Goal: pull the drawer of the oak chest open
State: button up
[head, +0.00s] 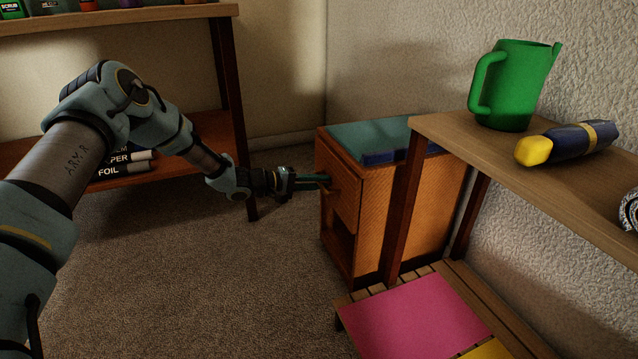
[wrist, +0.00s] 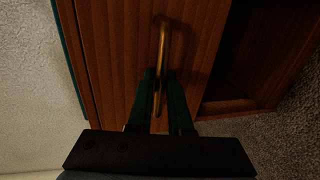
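The oak chest (head: 375,220) stands on the floor by the wall, with an open compartment under its drawer. The drawer (head: 338,190) looks closed, its front flush with the chest. In the wrist view the drawer front (wrist: 115,60) carries a brass bar handle (wrist: 162,50). My gripper (head: 325,182) reaches the drawer front from the left. In the wrist view its two dark green fingers (wrist: 163,75) lie close on either side of the handle and look shut on it. The exact contact is dark and hard to see.
A wooden shelf (head: 450,140) with a green jug (head: 512,85) and a dark blue, yellow-ended bottle (head: 580,142) overhangs beside the chest. Below is a low slatted stand with a pink panel (head: 415,315). Another shelf unit (head: 232,90) is at left. Carpet left of the chest is free.

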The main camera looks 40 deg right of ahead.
grip_shut()
dwell(1.2)
jog(key=f+p+v, duration=0.2)
jog(key=v, duration=0.8)
jog(key=f+p+v, duration=0.2)
jog(key=v, duration=0.9)
jog(key=shift+w+a+p, duration=0.25)
jog(key=shift+a+p, duration=0.15)
jog(key=shift+a, duration=0.05)
jog(key=shift+f, duration=0.15)
jog(key=shift+o, duration=1.1)
grip_release()
jog(key=p+v, duration=0.2)
jog(key=v, duration=0.8)
jog(key=shift+w+a, duration=0.15)
jog(key=shift+a, duration=0.2)
